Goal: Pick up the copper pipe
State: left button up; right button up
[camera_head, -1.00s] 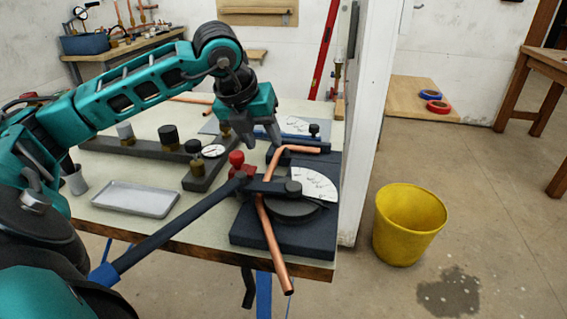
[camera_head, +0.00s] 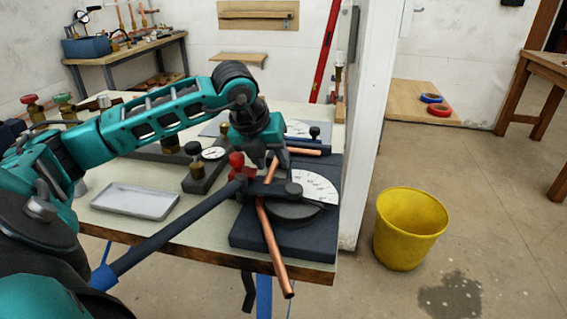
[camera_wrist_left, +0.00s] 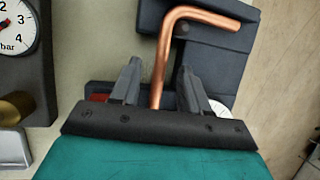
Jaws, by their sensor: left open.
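The copper pipe (camera_head: 270,242) lies in the pipe bender (camera_head: 296,206) on the workbench. Its long end sticks out past the bench's front edge, and its far end bends to the right. The bend also shows in the left wrist view (camera_wrist_left: 167,50). My left gripper (camera_head: 271,160) is above the bender, over the pipe near its bend. In the left wrist view its two fingers (camera_wrist_left: 156,80) are open, one on each side of the pipe. I cannot tell whether they touch it. The fingers partly hide the pipe in the head view. My right gripper is not in view.
The bender's long dark handle (camera_head: 165,238) reaches toward the front left. A grey tray (camera_head: 135,201) and a pressure gauge (camera_head: 213,153) stand left of it. A white wall post (camera_head: 366,120) closes off the right. A yellow bucket (camera_head: 409,230) stands on the floor.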

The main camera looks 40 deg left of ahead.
pick_arm(q)
jog(key=shift+f, duration=0.25)
dwell(0.4)
grip_shut()
dwell(0.4)
